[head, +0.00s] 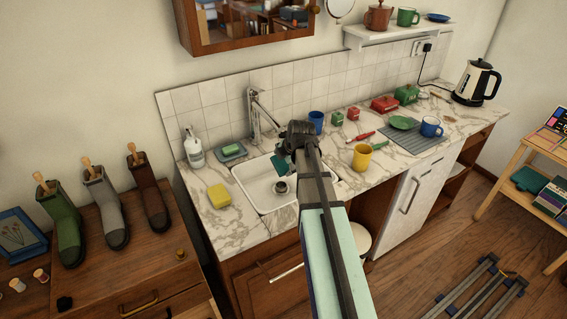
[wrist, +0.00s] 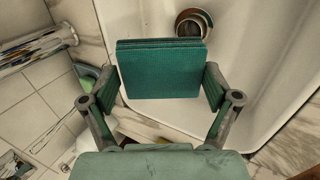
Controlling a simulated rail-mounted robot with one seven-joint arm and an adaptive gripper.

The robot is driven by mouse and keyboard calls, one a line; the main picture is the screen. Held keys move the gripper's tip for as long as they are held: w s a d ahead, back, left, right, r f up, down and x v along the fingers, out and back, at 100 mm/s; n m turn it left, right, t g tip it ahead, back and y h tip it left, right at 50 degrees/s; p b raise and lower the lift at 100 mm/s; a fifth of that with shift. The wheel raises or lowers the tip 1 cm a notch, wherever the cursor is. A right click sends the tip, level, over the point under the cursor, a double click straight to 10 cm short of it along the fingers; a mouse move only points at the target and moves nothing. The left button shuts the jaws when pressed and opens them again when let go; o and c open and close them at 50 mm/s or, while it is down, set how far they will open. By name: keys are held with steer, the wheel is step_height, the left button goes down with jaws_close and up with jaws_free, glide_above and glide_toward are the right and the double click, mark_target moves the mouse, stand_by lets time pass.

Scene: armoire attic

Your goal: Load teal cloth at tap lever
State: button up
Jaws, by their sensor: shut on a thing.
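The teal cloth (head: 279,164) is a folded square pad. In the wrist view the cloth (wrist: 160,68) sits between the two fingers of my gripper (wrist: 162,88), which is shut on it. In the head view my gripper (head: 290,150) holds it above the white sink basin (head: 248,184), to the right of the tap. The chrome tap (head: 256,122) stands upright at the back of the sink, its lever (head: 253,92) on top. The tap also shows at the left edge of the wrist view (wrist: 36,50), apart from the cloth.
A soap bottle (head: 194,148), a green sponge on a dish (head: 232,150) and a yellow sponge (head: 219,195) lie left of the sink. A blue mug (head: 317,122) and a yellow mug (head: 362,156) stand to the right. The basin holds a drain (head: 281,187).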

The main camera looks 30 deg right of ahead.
steer(key=shift+s, duration=0.2)
steer(key=s, duration=0.7)
steer(key=shift+s+d, duration=0.2)
steer(key=shift+s, duration=0.15)
stand_by(0.9)
stand_by(0.4)
steer(key=shift+s+d+r+p, duration=0.1)
steer(key=shift+s+r+p, duration=0.45)
steer(key=shift+s+r, duration=0.6)
steer(key=shift+s+r+p, duration=0.5)
steer(key=shift+s+r, duration=0.35)
steer(key=shift+s, duration=0.45)
